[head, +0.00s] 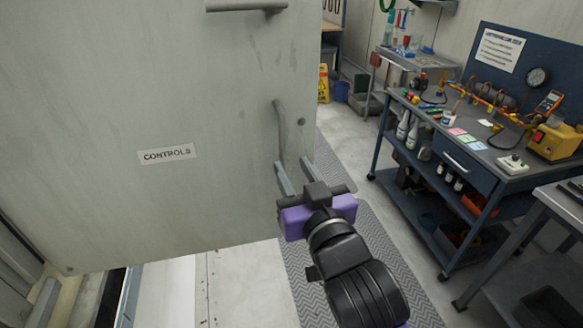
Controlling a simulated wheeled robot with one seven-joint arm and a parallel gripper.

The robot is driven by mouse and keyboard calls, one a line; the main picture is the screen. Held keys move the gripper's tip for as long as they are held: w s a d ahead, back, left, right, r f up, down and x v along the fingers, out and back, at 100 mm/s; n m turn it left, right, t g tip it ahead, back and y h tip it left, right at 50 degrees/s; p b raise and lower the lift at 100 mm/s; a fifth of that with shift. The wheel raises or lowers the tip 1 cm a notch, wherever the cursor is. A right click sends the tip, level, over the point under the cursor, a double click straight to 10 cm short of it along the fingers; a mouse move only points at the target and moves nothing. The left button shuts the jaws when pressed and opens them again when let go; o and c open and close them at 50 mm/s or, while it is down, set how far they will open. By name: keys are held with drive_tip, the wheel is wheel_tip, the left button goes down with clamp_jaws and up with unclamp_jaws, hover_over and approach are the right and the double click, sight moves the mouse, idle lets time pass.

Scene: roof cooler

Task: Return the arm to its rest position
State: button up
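My gripper (294,167) is in the middle of the head view, at the end of my black and purple arm, which reaches in from the lower right. Its two grey fingers are spread apart with nothing gripped between them. The fingertips are close to the lower end of a curved grey handle (281,125) on a large grey panel (200,95) labelled "CONTROLS". I cannot tell whether the fingers touch the handle or stand just in front of it.
The panel fills the left side, with another handle (245,5) at its top. A workbench (455,145) with tools and bottles stands at right, and a grey table (560,205) is at lower right. A sink (420,66) and yellow floor sign (323,83) are behind. Patterned matting (400,265) covers the open floor.

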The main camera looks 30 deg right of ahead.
drive_tip(key=s+a+n+t+y, duration=0.3)
drive_tip(key=s+a+y, duration=0.1)
drive_tip(key=s+a, duration=0.1)
drive_tip(key=s+f+g, duration=0.2)
drive_tip(key=s+f, duration=0.4)
drive_tip(key=s, duration=0.3)
drive_tip(key=s+f+g, duration=0.1)
drive_tip(key=s+f, duration=0.5)
drive_tip(key=s, duration=0.4)
drive_tip(key=s+f+g+y, duration=0.1)
drive_tip(key=s+f+g, duration=0.1)
drive_tip(key=s+f, duration=0.4)
drive_tip(key=s+a, duration=0.1)
drive_tip(key=s, duration=0.2)
drive_tip(key=shift+s+g, duration=0.2)
drive_tip(key=shift+g, duration=0.1)
